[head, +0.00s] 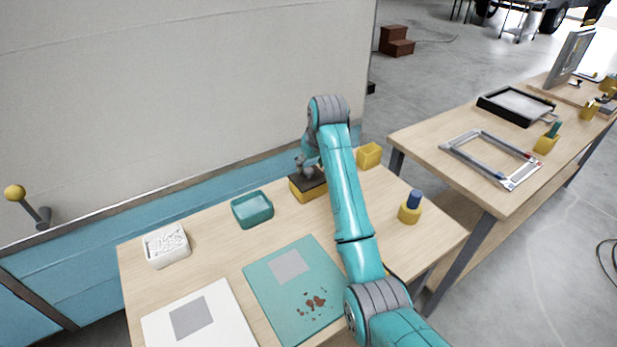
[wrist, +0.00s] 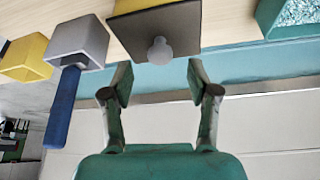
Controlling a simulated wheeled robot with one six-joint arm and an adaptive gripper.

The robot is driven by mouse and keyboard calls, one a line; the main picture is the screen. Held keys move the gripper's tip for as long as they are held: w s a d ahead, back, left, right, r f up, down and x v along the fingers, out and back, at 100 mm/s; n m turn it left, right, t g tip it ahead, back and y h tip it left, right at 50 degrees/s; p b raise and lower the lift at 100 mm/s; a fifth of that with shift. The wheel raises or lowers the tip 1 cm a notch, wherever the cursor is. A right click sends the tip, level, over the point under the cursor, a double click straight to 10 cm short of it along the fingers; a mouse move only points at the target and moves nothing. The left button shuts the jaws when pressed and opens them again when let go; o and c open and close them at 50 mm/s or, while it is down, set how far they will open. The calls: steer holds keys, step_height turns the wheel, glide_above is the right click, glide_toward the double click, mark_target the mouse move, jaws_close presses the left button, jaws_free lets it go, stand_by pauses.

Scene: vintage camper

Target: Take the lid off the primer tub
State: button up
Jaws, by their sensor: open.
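The primer tub is a yellow box (head: 309,193) at the back of the near table in the head view. A dark, flat, square lid (wrist: 184,25) lies on it, with a round grey knob (wrist: 160,50) on top. My gripper (wrist: 158,85) is open and empty in the wrist view. Its two fingers point towards the lid, with the knob just ahead of the gap between them and apart from both. In the head view my gripper (head: 307,168) is at the lid, and my arm hides part of this area.
A teal tray (head: 252,209) stands left of the tub, and a white tray (head: 167,246) farther left. A yellow box (head: 369,156) and a blue-handled item in a yellow holder (head: 410,212) are to the right. A pale wall stands behind.

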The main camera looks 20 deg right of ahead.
mark_target(309, 170)
steer(key=x, duration=0.4)
steer(key=shift+w+f, duration=0.1)
steer(key=shift+f, duration=0.1)
jaws_close()
